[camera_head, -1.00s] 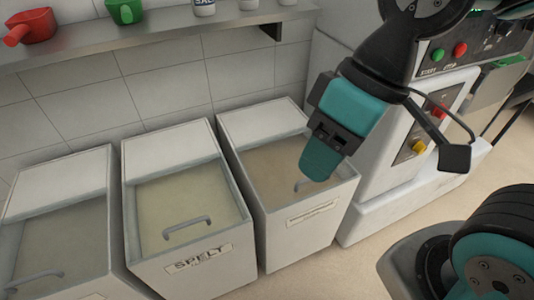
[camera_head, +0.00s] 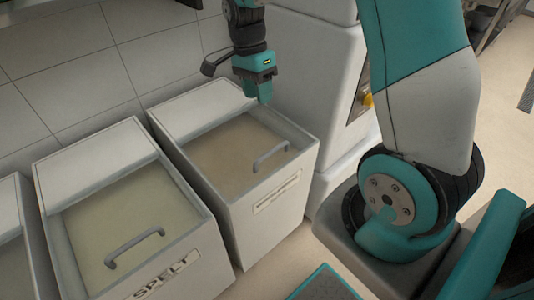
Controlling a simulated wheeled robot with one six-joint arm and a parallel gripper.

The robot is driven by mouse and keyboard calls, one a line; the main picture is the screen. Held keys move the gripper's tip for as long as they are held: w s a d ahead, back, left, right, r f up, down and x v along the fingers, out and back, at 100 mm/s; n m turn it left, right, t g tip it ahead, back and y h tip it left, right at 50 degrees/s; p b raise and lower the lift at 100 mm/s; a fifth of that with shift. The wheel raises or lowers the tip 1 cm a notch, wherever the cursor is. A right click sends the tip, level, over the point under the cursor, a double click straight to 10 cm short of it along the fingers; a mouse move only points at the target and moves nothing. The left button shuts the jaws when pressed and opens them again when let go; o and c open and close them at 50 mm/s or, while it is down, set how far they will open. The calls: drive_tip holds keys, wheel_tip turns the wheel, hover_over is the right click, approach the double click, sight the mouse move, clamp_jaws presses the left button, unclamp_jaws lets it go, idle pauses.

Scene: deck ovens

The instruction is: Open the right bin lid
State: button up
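The right bin (camera_head: 262,207) is a white box with a label on its front. Its lid (camera_head: 222,158) is a clear sloping panel, closed, with brownish contents showing under it. A grey bar handle (camera_head: 270,156) sits near the lid's front edge. My gripper (camera_head: 262,97) is above the back right part of this bin, pointing down, behind the handle and apart from it. Its fingers are small and seen edge-on, so I cannot tell whether they are open. Nothing shows in its grasp.
The SPELT bin (camera_head: 205,262) with its closed lid and handle (camera_head: 134,247) stands to the left, and part of another bin (camera_head: 12,240) is at the left edge. A white machine (camera_head: 318,70) stands right behind the right bin. A tiled wall (camera_head: 70,60) is at the back.

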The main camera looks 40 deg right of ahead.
sight(268, 153)
drive_tip(key=s+f, duration=0.1)
drive_tip(key=f, duration=0.4)
drive_tip(key=s+f+b, duration=0.1)
drive_tip(key=f, duration=0.5)
drive_tip(key=s+f+b, duration=0.1)
drive_tip(key=f, duration=0.4)
drive_tip(key=shift+s+f, duration=0.25)
clamp_jaws()
